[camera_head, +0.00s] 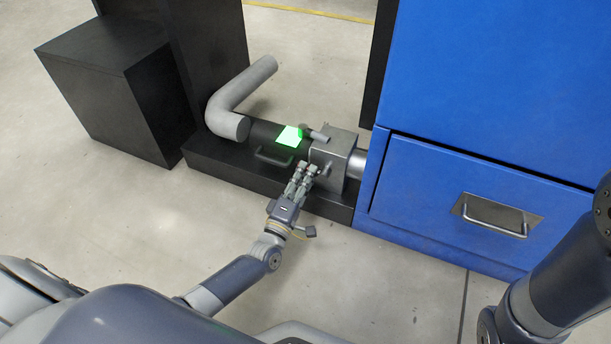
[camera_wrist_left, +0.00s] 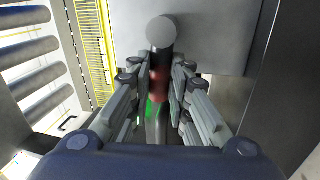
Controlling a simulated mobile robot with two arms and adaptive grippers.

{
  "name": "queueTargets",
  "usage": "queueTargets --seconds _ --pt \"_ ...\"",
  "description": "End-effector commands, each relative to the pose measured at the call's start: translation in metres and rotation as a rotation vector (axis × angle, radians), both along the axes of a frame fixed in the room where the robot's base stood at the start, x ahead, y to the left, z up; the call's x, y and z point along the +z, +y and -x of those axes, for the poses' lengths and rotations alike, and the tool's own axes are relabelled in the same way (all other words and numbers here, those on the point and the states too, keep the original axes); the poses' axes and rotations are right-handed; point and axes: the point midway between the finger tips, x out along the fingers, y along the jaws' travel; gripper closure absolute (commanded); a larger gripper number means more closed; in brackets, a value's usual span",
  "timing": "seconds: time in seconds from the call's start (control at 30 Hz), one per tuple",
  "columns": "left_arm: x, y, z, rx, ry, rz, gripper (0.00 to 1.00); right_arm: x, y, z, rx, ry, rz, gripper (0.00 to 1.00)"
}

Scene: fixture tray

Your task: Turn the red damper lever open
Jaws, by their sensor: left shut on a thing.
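The damper lever (camera_wrist_left: 159,72) shows in the left wrist view as a rod with a red band and a round grey end. It stands against the flat face of a grey metal housing (camera_wrist_left: 220,35). My left gripper (camera_wrist_left: 158,77) has its fingers on both sides of the lever and is shut on it. In the head view my left gripper (camera_head: 307,170) reaches the front of the housing (camera_head: 340,150); the fingers largely hide the lever there. My right gripper is out of view.
A green-lit panel (camera_head: 289,136) and a black handle (camera_head: 272,158) sit left of the housing. A bent grey pipe (camera_head: 238,98) stands further left. A blue cabinet (camera_head: 430,185) with a drawer handle (camera_head: 495,214) is close on the right. The floor in front is clear.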

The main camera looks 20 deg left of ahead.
Motion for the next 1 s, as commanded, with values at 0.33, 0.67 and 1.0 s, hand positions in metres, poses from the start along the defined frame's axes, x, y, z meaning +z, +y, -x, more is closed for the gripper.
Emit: queueTargets --seconds 0.33,0.67,1.0 --pt "-0.0054 0.0003 0.0004 0.002 0.005 0.09 1.0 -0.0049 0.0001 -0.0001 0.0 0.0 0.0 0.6" --pt "-0.0056 0.0005 0.0005 0.002 0.006 0.099 1.0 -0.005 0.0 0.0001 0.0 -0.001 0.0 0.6" --pt "-0.0052 0.0001 0.0003 0.001 0.005 0.096 0.62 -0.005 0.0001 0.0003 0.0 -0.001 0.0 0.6"
